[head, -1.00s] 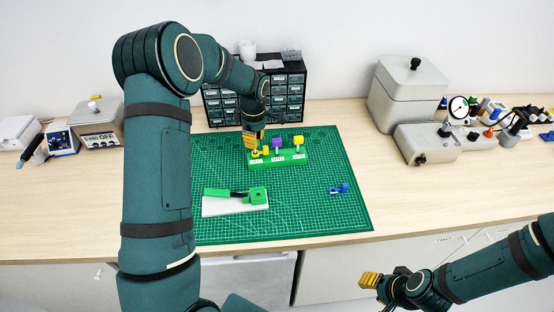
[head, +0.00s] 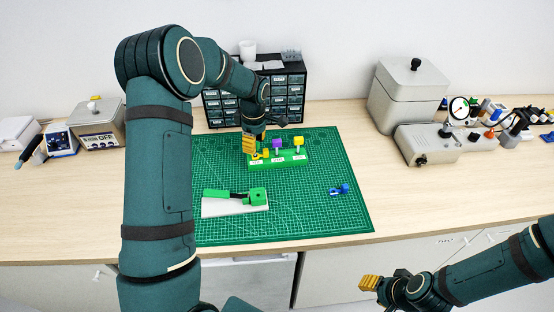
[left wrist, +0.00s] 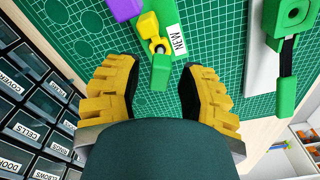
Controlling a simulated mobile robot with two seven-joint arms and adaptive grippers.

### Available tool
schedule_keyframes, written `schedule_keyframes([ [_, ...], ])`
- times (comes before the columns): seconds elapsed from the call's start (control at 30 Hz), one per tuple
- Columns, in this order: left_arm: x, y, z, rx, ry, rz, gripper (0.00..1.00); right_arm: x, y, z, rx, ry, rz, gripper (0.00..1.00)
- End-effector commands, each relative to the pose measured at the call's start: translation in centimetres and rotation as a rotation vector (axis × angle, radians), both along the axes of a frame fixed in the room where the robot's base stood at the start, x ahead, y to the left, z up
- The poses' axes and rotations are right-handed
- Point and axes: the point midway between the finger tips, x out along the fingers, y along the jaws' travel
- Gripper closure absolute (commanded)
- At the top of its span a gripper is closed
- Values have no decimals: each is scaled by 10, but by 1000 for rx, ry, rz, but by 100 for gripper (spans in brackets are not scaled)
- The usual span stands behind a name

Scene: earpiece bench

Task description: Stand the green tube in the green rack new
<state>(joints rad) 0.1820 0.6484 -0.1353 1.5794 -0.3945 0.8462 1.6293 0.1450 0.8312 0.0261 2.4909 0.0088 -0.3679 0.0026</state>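The green rack (head: 285,163) stands on the cutting mat with white labels on its front. In the left wrist view, its NEW label (left wrist: 177,38) is close to my left gripper. A small green block (left wrist: 162,74), which looks like the head of the green tube, is beside a yellow ring with a dark centre (left wrist: 160,44) at that end. I cannot tell whether it is seated. My left gripper (left wrist: 160,88) is open around the green block, with a gap on both sides; it also shows in the head view (head: 248,144). My right gripper (head: 369,282) is low, away from the mat.
A purple-topped piece (head: 277,144) and a yellow-topped piece (head: 299,142) stand in the rack. A green block with a lever lies on a white plate (head: 235,208). A blue piece (head: 339,189) lies at right. Labelled drawers (head: 292,90) stand behind. The mat's front right is clear.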

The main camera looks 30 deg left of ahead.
Motion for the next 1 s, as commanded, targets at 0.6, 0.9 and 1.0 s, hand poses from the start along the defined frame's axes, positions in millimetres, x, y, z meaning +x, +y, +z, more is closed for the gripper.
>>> schedule_keyframes([
  [0.6,1,-3,83,1,-4,0,61,0,0,0,0,0,0,60],
  [0.9,0,-5,117,0,-1,1,61,0,0,0,0,0,0,60],
  [1.0,0,-5,120,0,-1,0,61,0,0,0,0,0,0,60],
])
